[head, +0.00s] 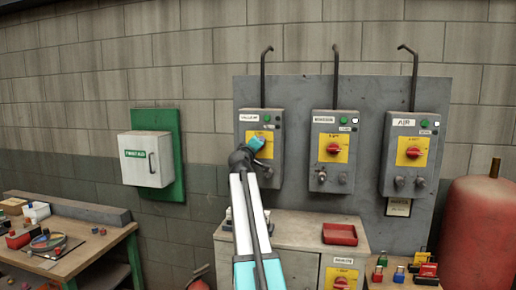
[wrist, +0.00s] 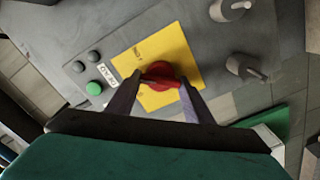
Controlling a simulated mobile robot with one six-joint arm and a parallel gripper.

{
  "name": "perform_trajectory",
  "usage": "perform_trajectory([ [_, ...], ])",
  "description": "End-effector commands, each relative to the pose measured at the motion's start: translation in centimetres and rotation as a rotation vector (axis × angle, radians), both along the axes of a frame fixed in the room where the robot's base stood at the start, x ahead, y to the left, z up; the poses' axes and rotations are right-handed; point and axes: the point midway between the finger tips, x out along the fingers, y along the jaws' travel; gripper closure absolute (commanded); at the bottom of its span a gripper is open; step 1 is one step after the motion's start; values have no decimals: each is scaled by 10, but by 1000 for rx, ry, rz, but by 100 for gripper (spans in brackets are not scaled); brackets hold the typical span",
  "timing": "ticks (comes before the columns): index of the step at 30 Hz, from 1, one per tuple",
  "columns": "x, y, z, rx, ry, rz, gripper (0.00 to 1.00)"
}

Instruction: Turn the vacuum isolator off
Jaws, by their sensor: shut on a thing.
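The vacuum isolator (head: 261,150) is the leftmost of three grey boxes on the wall panel, with a yellow plate (wrist: 166,58) and a red rotary knob (wrist: 161,73). My gripper (head: 257,143) is at its front, and in the head view it hides the knob. In the wrist view the gripper's two fingers are on either side of the red knob, shut on it. The knob's bar lies roughly across the wrist picture.
A middle isolator box (head: 333,150) and the AIR isolator (head: 409,153) have similar red knobs. Below are a grey cabinet (head: 290,228) with a red tray (head: 340,234). A red tank (head: 478,232) stands right; a first-aid box (head: 145,158) and workbench (head: 95,243) are left.

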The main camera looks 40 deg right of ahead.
Motion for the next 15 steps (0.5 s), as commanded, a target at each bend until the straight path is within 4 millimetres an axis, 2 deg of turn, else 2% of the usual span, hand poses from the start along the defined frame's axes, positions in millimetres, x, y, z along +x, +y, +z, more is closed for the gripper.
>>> perform_trajectory([
  [1, 1, 3, -5, -15, 39, 2, 76],
  [15, 2, 4, -6, -236, 395, 5, 76],
])
